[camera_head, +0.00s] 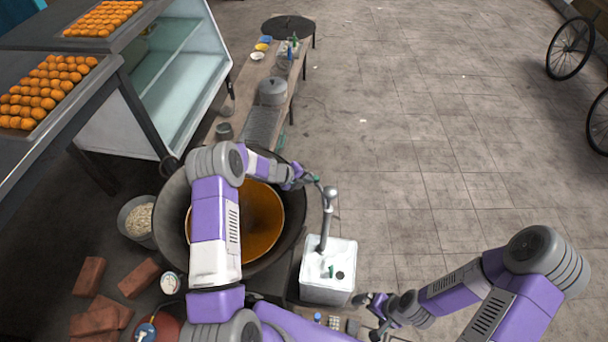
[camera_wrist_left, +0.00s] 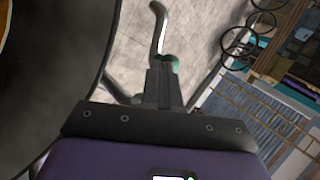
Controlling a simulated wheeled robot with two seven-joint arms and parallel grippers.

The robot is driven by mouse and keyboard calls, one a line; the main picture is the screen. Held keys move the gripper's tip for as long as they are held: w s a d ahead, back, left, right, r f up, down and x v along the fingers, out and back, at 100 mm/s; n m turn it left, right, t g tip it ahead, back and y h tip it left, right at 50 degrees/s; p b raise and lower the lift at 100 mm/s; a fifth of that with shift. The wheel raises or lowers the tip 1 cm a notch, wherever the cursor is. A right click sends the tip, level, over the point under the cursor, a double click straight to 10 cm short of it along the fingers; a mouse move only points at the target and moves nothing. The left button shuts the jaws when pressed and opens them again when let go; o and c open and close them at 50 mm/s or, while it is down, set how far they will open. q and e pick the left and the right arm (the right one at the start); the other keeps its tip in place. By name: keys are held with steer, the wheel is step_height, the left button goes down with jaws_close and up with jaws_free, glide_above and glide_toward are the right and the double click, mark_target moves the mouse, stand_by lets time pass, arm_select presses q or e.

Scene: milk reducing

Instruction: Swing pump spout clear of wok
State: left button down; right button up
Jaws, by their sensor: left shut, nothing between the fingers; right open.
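The wok (camera_head: 290,232) is wide and dark, with orange-brown liquid (camera_head: 262,215) inside; my left arm crosses over it and hides part. The pump (camera_head: 328,262) is a white box at the wok's right, with a grey metal post (camera_head: 325,225) and a spout at its top (camera_head: 329,193). My left gripper (camera_head: 303,180) is shut and empty at the wok's right rim, close beside the spout top. In the left wrist view its fingers (camera_wrist_left: 164,86) end by a green piece and the curved grey spout (camera_wrist_left: 159,28); contact is unclear. My right gripper (camera_head: 374,308) is open, low and right of the pump.
A bench (camera_head: 262,125) with a lidded pot (camera_head: 272,92) stands behind the wok. A bucket of white pieces (camera_head: 138,218) and bricks (camera_head: 95,318) lie at the left. Trays of orange balls (camera_head: 45,92) sit on a counter. The tiled floor (camera_head: 430,150) right of the pump is clear.

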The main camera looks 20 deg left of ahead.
mark_target(317, 177)
arm_select(q)
steer(key=w+d+m+g, duration=0.1)
steer(key=w+d+m+h, duration=0.1)
steer(key=m, duration=0.1)
steer(key=shift+w+f+g+h+b, duration=0.2)
steer(key=shift+w+g+h+b, duration=0.1)
steer(key=shift+w+g+b, duration=0.1)
steer(key=shift+w+d+r+b, duration=0.2)
steer(key=shift+w+d+b, duration=0.65)
steer(key=shift+d, duration=0.4)
